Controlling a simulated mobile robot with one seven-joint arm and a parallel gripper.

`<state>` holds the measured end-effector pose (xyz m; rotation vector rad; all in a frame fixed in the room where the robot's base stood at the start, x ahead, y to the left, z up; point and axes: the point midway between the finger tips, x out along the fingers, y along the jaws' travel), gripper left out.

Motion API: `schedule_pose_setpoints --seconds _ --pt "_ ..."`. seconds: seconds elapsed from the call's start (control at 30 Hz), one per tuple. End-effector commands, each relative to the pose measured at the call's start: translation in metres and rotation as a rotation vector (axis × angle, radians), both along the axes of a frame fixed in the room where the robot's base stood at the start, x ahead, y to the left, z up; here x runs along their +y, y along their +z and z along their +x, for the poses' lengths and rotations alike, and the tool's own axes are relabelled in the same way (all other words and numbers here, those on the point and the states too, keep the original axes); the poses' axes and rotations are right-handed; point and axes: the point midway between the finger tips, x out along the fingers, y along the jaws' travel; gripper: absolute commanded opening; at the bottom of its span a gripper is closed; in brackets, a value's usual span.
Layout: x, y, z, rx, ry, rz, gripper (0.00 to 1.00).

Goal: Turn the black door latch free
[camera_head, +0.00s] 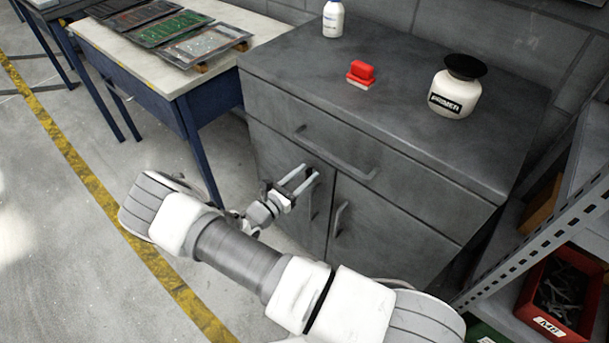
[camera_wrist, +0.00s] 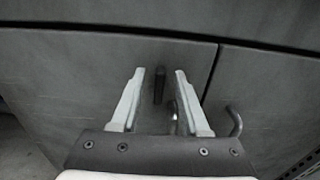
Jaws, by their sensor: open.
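The black door latch (camera_wrist: 159,86) shows in the wrist view as a small dark upright bar on the left door of the grey cabinet. My gripper (camera_wrist: 160,73) is open, with one pale finger on each side of the latch. I cannot tell whether either finger touches it. In the head view my gripper (camera_head: 310,172) is in front of the upper part of the left cabinet door (camera_head: 279,172). The latch cannot be made out there. A curved door handle (camera_wrist: 173,122) shows below the latch, between the fingers.
The right door's handle (camera_head: 340,217) sticks out just right of the door gap. A drawer handle (camera_head: 338,155) juts out above the doors. A red-handled block (camera_head: 361,72), a primer jar (camera_head: 455,92) and a white bottle (camera_head: 333,19) stand on the cabinet. A metal shelf (camera_head: 560,210) stands at right.

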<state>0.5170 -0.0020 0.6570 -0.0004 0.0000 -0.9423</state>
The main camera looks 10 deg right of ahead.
Motion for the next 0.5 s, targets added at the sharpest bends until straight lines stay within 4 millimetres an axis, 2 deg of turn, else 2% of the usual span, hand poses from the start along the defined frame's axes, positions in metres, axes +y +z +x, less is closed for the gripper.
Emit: schedule_pose_setpoints --seconds 0.07,0.1,0.33,0.5 --pt "0.0002 0.0000 -0.0001 0.000 0.000 0.000 0.45" --pt "0.0002 -0.0001 -0.0002 0.000 0.000 0.000 0.41" --pt "0.0004 -0.0001 -0.0003 0.000 0.000 0.000 0.00" --pt "0.0005 -0.0002 -0.0004 0.000 0.000 0.000 0.00"
